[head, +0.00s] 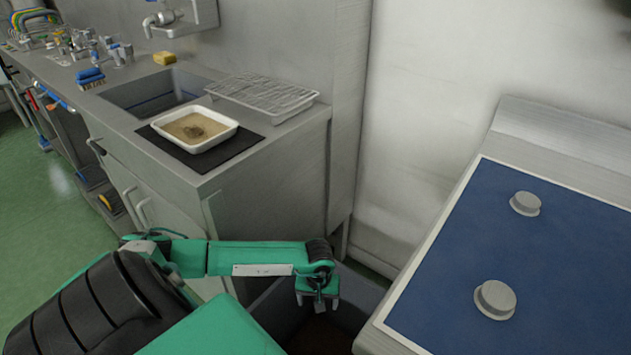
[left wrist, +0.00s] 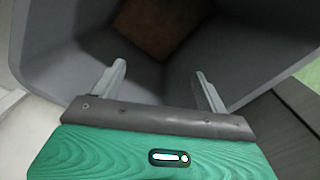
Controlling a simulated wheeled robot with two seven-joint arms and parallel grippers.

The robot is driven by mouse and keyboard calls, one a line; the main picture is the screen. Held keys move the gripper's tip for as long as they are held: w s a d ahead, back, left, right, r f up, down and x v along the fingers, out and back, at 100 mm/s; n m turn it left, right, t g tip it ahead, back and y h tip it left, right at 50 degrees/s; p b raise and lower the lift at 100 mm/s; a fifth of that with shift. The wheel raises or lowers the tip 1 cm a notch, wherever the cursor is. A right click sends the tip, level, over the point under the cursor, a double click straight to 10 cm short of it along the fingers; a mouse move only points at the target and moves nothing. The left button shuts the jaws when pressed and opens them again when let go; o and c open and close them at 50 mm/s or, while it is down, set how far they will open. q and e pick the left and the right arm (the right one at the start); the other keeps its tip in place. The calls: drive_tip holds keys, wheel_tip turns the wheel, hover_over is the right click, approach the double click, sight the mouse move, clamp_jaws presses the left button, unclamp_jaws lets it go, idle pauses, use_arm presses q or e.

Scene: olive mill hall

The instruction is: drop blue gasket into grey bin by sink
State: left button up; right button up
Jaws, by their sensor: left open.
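The grey bin (head: 362,292) stands on the floor between the sink counter and the blue-topped bench. My left gripper (head: 318,304) is over the bin, pointing down. In the left wrist view the gripper (left wrist: 160,71) has its two fingers spread, with nothing between them. The bin's grey walls (left wrist: 62,62) surround the fingers in that view, and a brown patch shows at its bottom. I see no blue gasket in either view; part of the bin's inside is hidden by my arm. My right gripper is not in view.
The steel counter (head: 262,152) holds a sink (head: 150,92), a white tray (head: 228,131) on a black mat and a ribbed drainer (head: 262,90). A blue-topped bench (head: 430,292) with two grey round pieces is at right. Green floor is clear at left.

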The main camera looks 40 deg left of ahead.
use_arm(q)
wheel_tip(320, 180, up, 8)
drive_tip(key=p, duration=0.1)
drive_tip(key=shift+f, duration=0.25)
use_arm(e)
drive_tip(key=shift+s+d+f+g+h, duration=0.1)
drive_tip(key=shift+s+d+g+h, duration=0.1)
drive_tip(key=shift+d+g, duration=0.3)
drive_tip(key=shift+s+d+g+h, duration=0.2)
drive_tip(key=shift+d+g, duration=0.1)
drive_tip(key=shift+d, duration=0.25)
use_arm(q)
drive_tip(key=shift+s, duration=0.1)
